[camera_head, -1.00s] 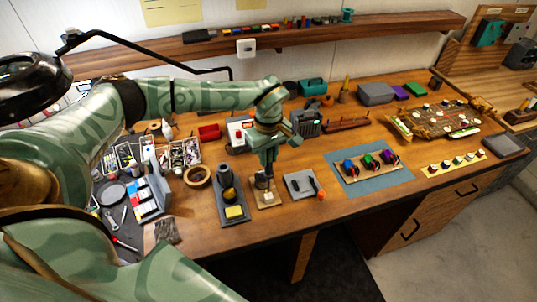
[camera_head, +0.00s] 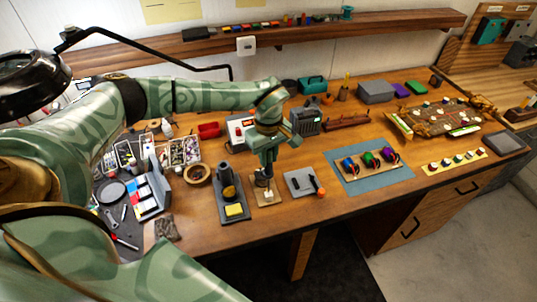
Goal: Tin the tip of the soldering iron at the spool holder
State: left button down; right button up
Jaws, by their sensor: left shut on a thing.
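My left gripper (camera_head: 264,172) points down over the small wooden spool holder (camera_head: 260,200), near the front middle of the bench. It is shut on a slim dark tool, which I take to be the soldering iron; the gripper hides most of it. A small white piece (camera_head: 268,195) shows on the holder just below the jaws. I cannot tell whether the iron's tip touches solder there. The dark iron stand (camera_head: 229,178) with a yellow sponge (camera_head: 234,210) stands just left of the holder. My right gripper is not in view.
A grey pad (camera_head: 296,183) with an orange-ended tool (camera_head: 319,187) lies right of the holder. A blue mat (camera_head: 357,182) bears several coloured parts. A tape roll (camera_head: 197,173) and cluttered trays lie left. Bare wood lies along the front edge.

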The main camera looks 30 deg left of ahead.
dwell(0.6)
pick_arm(q)
jog(key=shift+f, duration=0.1)
dwell(0.7)
jog(key=shift+f, duration=0.5)
dwell(0.7)
jog(key=shift+p, duration=0.5)
dwell(3.3)
dwell(0.5)
notch_tip(320, 180, up, 6)
jog(key=p, duration=0.6)
jog(key=shift+r, duration=0.15)
